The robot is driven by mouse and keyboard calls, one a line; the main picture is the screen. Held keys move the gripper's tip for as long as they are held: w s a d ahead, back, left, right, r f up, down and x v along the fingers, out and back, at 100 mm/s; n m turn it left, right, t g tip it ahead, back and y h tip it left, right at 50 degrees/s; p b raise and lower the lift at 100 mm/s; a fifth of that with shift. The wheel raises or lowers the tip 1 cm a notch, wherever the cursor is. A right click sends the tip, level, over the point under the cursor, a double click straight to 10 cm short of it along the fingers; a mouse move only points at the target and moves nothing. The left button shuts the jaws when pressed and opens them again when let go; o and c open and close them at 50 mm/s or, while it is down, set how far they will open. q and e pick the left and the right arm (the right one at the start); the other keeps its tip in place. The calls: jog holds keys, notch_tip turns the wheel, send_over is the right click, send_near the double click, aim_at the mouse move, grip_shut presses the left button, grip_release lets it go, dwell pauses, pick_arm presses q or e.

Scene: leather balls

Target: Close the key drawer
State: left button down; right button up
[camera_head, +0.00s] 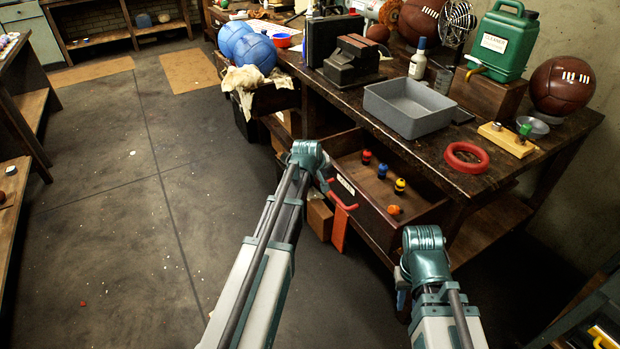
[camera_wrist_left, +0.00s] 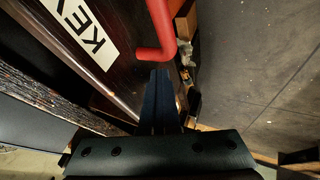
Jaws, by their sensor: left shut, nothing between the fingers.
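The key drawer (camera_head: 370,213) stands pulled open under the workbench, with several small coloured pieces inside. Its front carries a white label, which reads "KEY" in the left wrist view (camera_wrist_left: 82,27). A red handle (camera_head: 342,196) sticks out from the front; it also shows in the left wrist view (camera_wrist_left: 160,35). My left gripper (camera_head: 327,184) is at the drawer front close beside the handle. Its fingers (camera_wrist_left: 159,100) are shut with nothing between them; I cannot tell whether they touch the handle. My right gripper (camera_head: 402,290) hangs low right of the drawer, mostly hidden by its wrist.
The workbench (camera_head: 440,160) above the drawer holds a grey tray (camera_head: 408,107), a red ring (camera_head: 466,157), a green jug (camera_head: 500,42) and leather balls.

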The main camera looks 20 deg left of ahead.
pick_arm(q)
jog(key=w+d, duration=0.4)
jog(key=w, duration=0.1)
jog(key=w+d, duration=0.4)
jog(key=w, duration=0.1)
jog(key=w+d, duration=0.4)
jog(key=w, duration=0.1)
jog(key=shift+w, duration=0.35)
jog(key=shift+w+d, duration=0.5)
jog(key=shift+w+d+r, duration=0.1)
jog(key=shift+s+a, duration=0.35)
jog(key=shift+s, duration=0.1)
jog(key=s, duration=0.1)
jog(key=s+a, duration=0.1)
jog(key=s+a+p, duration=0.1)
jog(key=shift+s+r, duration=0.15)
jog(key=shift+r, duration=0.2)
jog(key=p+v, duration=0.7)
jog(key=v, duration=0.2)
jog(key=shift+a, duration=0.15)
jog(key=shift+s, duration=0.1)
